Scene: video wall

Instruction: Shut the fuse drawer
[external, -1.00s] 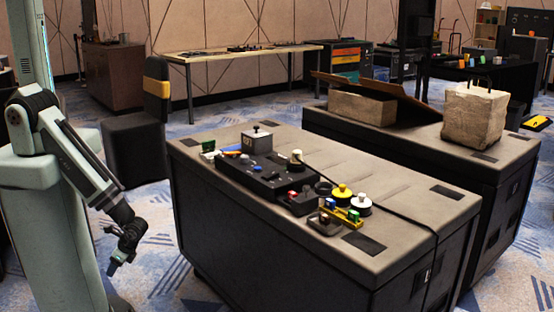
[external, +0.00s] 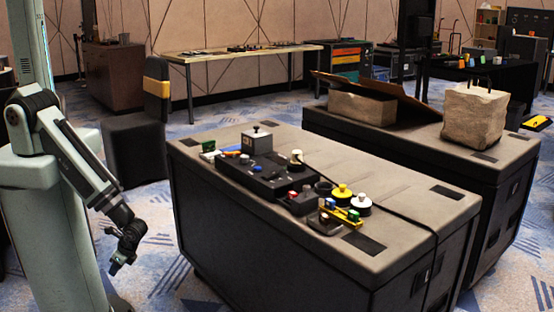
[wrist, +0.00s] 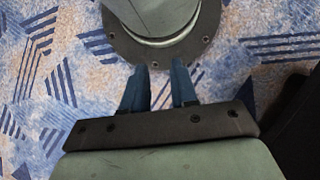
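My gripper (external: 118,268) hangs low over the carpet beside my base, left of the near black case and well apart from it. In the wrist view its two blue fingers (wrist: 159,88) are apart with nothing between them. A black panel unit (external: 262,179) lies on the case top, with a grey box (external: 257,141) with a small knob behind it. I cannot tell which part is the fuse drawer, or how far it is open.
The near case top (external: 380,190) also holds a yellow-topped round piece (external: 342,192), a white-rimmed one (external: 361,204) and a black cable. A second case behind bears a stone-like block (external: 473,115). A black chair (external: 135,150) stands behind my arm. Carpet around my gripper is clear.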

